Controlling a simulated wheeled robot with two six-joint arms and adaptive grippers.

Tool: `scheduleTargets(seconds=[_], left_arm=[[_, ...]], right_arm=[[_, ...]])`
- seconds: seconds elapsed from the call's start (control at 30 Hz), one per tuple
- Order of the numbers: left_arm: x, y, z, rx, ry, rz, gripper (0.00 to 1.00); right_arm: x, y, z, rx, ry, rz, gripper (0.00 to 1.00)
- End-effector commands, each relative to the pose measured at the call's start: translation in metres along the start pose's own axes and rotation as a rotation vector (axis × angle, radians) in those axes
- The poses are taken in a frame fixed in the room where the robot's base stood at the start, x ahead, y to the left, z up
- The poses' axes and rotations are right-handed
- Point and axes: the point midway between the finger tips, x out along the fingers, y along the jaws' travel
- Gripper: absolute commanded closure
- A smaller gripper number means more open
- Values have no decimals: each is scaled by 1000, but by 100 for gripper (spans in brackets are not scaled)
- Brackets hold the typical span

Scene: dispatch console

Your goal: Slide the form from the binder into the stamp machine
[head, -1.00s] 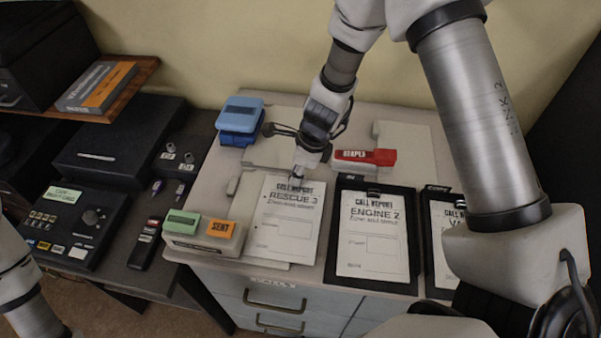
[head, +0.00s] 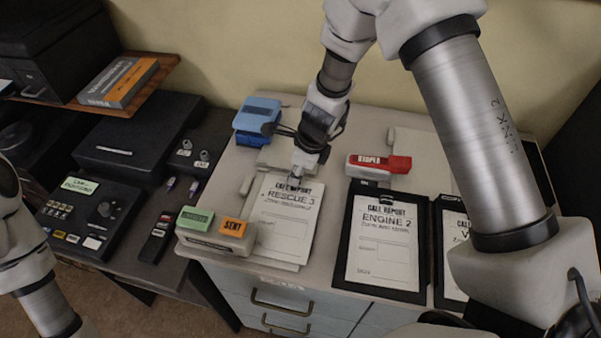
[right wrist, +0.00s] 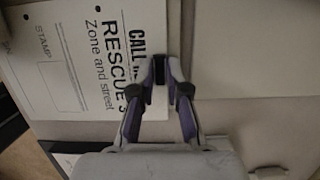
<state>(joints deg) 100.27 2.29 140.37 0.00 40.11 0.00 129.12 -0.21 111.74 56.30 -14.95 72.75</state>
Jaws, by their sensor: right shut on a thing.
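The form (head: 288,222), a white "Call Report, Rescue 3" sheet, lies flat on a pale board on the cabinet top. My right gripper (head: 296,178) is shut on its top edge; the right wrist view shows the two fingertips (right wrist: 172,84) closed together at the form (right wrist: 95,50), beside its heading. A beige block with green and orange "SENT" keys (head: 215,237), apparently the stamp machine, stands at the form's lower left and hides that corner. I cannot tell whether the sheet is inside it. The binder cannot be clearly told apart. My left gripper is out of view.
A black clipboard with "Engine 2" (head: 336,275) lies right of the form, with another clipboard (head: 440,262) beyond. A red stapler (head: 380,163) and a blue device (head: 257,120) stand behind. A lower dark desk with a console (head: 90,212) is at left.

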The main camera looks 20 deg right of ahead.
Motion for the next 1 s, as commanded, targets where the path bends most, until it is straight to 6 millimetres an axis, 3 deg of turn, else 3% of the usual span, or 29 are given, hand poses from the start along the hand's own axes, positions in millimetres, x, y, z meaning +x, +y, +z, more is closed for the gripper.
scheduleTargets(seconds=[1.0], left_arm=[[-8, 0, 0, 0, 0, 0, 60]], right_arm=[[5, 0, 17, -1, 1, 1, 100]])
